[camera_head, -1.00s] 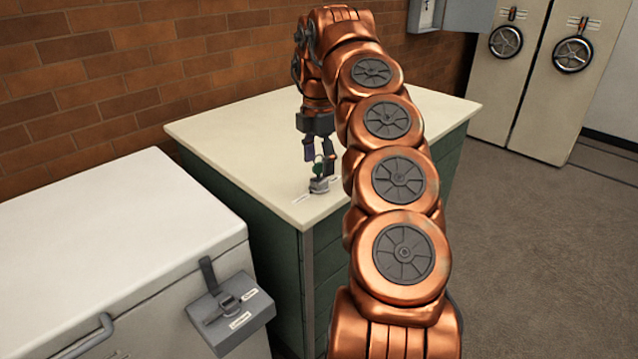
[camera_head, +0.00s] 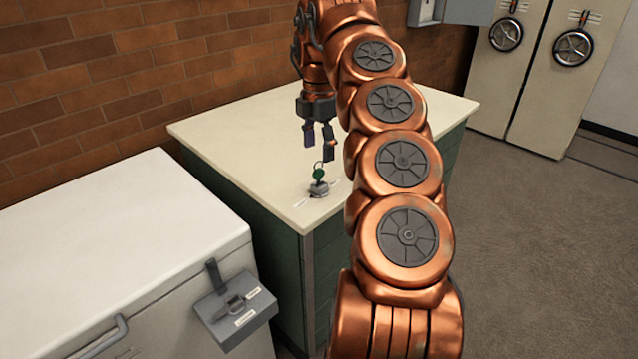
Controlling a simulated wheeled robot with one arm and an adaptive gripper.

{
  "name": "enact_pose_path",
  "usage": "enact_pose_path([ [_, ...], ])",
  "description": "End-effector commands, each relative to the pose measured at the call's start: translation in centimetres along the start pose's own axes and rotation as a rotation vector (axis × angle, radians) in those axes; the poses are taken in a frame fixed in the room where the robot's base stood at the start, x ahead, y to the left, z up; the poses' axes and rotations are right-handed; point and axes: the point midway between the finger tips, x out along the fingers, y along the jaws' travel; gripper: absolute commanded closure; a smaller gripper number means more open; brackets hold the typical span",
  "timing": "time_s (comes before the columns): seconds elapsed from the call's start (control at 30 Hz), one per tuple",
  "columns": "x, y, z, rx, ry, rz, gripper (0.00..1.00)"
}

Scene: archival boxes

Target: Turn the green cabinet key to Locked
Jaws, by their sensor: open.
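The green key (camera_head: 319,173) stands upright in a small grey lock (camera_head: 319,189) on the cream top of the green cabinet (camera_head: 268,125), near its front corner. Small white labels lie on either side of the lock; their words are too small to read. My gripper (camera_head: 318,151) points down, its two dark fingers apart and empty. It is above and slightly behind the key, and the key looks clear of the fingers.
A white chest (camera_head: 110,245) with a grey latch box (camera_head: 236,308) stands at the front left. A brick wall (camera_head: 120,70) runs behind. Tall cream cabinets (camera_head: 540,75) with round handwheels stand at the back right. Grey floor is open at the right.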

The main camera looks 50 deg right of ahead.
Motion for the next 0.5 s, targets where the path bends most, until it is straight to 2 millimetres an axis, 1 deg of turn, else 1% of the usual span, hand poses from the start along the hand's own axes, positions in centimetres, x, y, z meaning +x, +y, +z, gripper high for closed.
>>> enact_pose_path([
  [0.03, -0.6, 0.0, 0.0, 0.0, 0.0, 0.0, 0.33],
  [0.5, -3.1, 0.0, 0.0, 0.0, 0.0, 0.0, 0.33],
])
